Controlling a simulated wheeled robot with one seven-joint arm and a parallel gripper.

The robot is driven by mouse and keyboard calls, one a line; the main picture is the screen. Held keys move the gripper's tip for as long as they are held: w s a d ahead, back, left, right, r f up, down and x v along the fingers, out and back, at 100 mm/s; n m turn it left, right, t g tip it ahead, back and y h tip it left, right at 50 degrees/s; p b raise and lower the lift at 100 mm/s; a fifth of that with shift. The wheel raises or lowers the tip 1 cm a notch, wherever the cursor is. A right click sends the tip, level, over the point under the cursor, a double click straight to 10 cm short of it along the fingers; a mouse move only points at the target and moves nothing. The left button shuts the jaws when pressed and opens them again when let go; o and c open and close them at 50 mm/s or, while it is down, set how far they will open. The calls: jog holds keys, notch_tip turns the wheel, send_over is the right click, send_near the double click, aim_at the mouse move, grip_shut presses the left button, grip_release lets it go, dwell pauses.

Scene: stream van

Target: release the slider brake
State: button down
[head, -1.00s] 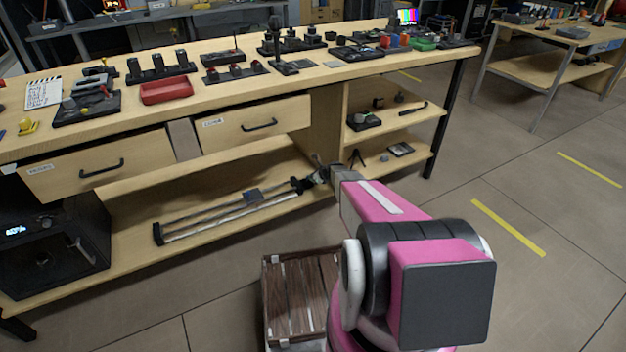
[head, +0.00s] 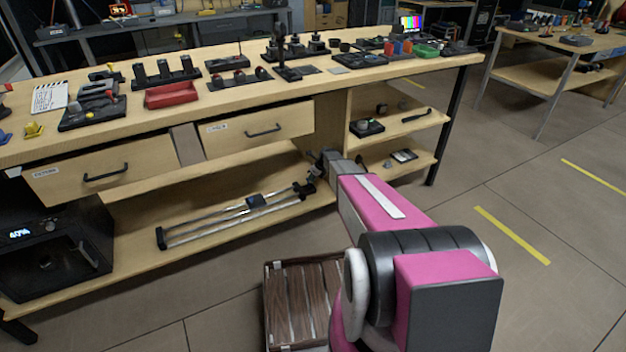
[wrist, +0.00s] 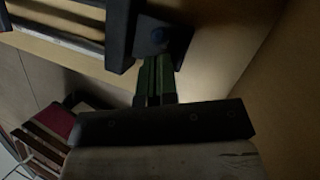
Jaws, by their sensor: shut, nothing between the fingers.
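The camera slider (head: 215,222) lies on the lower shelf of the workbench. It has two pale rails, black end pieces and a dark carriage (head: 256,201) near the middle. In the wrist view its rails (wrist: 60,28) and black end piece (wrist: 121,35) show at the top left. My gripper (head: 318,163) is at the slider's right end. In the wrist view my gripper (wrist: 158,58) is shut and empty, its fingertips at the round part; contact is unclear.
Wooden shelf panels close in on the right in the wrist view. Drawers (head: 258,128) hang above the slider. A wooden crate (head: 268,305) stands on the floor beside my base. A black box with a display (head: 50,248) is at the left. The floor at right is clear.

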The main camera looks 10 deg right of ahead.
jog(key=shift+r, duration=0.2)
jog(key=shift+r, duration=0.6)
jog(key=shift+r, duration=0.25)
jog(key=s+a+r, duration=0.6)
jog(key=a+r, duration=0.4)
jog(key=shift+r, duration=0.25)
